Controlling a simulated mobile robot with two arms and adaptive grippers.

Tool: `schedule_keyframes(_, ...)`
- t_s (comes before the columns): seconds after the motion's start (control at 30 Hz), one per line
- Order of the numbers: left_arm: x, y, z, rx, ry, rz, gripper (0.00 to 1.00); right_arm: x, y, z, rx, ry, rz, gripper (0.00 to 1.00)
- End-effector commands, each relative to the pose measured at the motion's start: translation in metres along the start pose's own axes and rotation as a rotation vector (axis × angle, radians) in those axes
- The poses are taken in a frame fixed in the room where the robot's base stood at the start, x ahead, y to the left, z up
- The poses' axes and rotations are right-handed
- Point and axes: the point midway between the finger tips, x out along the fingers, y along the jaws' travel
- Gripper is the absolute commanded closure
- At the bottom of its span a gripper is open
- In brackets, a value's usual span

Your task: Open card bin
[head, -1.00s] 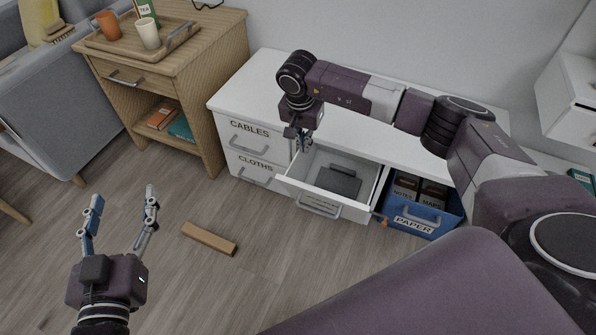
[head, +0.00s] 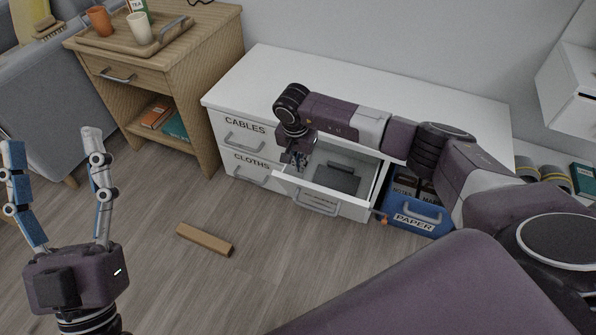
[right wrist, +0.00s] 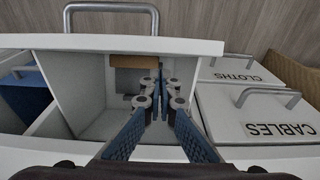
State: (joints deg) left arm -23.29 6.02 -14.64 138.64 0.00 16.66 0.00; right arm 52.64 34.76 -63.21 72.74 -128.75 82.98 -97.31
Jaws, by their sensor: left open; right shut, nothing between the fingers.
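The open drawer (head: 325,202) is white, with a grey handle; its front label is too small to read, so I cannot tell if it is the card bin. A dark grey flat object (head: 343,179) lies inside. My right gripper (head: 299,160) points down at the drawer's left part, fingers shut and empty. In the right wrist view the fingertips (right wrist: 161,84) are over the drawer's interior, apart from its front (right wrist: 120,43) and handle. My left gripper (head: 52,145) is open and empty over the floor at the left.
Closed drawers labelled CABLES (head: 243,128) and CLOTHS (head: 252,163) are left of the open one. A blue PAPER bin (head: 418,215) stands to the right. A wooden block (head: 204,239) lies on otherwise clear floor. A wooden side table (head: 170,75) stands at the left.

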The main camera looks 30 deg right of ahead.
Motion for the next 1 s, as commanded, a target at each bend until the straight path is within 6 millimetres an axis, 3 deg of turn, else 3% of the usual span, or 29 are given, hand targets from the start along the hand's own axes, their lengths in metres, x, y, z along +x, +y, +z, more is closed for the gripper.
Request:
schedule_keyframes(0.2,-0.001,0.002,-0.014,-0.004,0.066,0.002,0.39,0.004,0.0,0.015,0.002,0.001,0.0,1.0)
schedule_keyframes(0.6,-0.001,0.002,-0.015,-0.004,0.069,0.003,0.39,0.004,0.0,0.018,0.002,0.002,0.001,1.0)
schedule_keyframes(0.87,0.0,-0.002,0.02,0.004,-0.098,-0.004,0.39,0.013,0.0,0.059,-0.005,-0.001,0.001,1.0)
schedule_keyframes(1.0,-0.001,-0.003,0.027,0.005,-0.126,-0.005,0.39,0.021,0.0,0.08,-0.002,0.0,0.001,1.0)
